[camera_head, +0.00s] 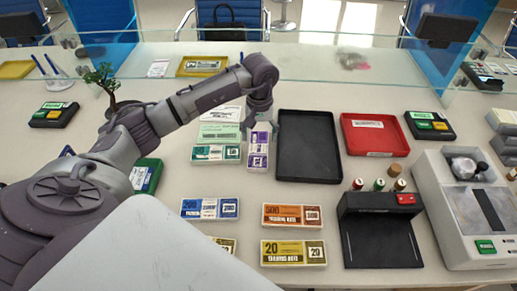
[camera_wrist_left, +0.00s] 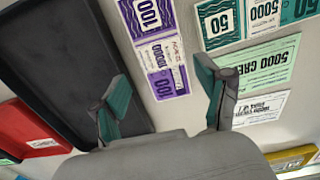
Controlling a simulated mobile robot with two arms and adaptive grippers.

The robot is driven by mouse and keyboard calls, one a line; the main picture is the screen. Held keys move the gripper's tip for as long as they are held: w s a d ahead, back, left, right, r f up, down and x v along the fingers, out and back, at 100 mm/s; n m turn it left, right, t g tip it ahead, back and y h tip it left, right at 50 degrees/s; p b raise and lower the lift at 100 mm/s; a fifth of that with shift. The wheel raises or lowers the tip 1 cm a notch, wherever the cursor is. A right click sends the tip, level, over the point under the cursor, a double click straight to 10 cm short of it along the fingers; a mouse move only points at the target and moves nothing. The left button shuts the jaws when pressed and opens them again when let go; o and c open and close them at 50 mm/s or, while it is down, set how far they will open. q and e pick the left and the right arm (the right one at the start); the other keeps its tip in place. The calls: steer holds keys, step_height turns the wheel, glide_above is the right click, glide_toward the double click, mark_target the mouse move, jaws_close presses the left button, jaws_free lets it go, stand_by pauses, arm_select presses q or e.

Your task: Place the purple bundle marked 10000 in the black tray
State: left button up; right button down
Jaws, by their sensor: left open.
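A purple bundle (camera_head: 258,160) lies on the counter just left of the black tray (camera_head: 310,150). The black tray (camera_wrist_left: 55,65) is empty and lies to the left there. My left gripper (camera_head: 259,122) is above the far end of the purple bundle and hides part of it. In the left wrist view its open fingers (camera_wrist_left: 165,92) are on either side of the bundle's near end, with nothing held. My right gripper is not in view.
A teal bundle (camera_head: 215,153) and a green paper slip (camera_head: 219,131) lie close left of the purple one. A red tray (camera_head: 360,138) is right of the black tray. Orange (camera_head: 292,215), blue (camera_head: 209,208) and yellow (camera_head: 293,252) bundles lie nearer. A glass screen stands behind.

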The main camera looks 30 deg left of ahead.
mark_target(258, 148)
arm_select(q)
steer(key=f, duration=0.2)
steer(key=f+p, duration=0.1)
steer(key=f, duration=0.1)
steer(key=shift+s, duration=0.3)
steer(key=shift+f, duration=0.4)
steer(key=shift+r, duration=0.1)
steer(key=c, duration=1.1)
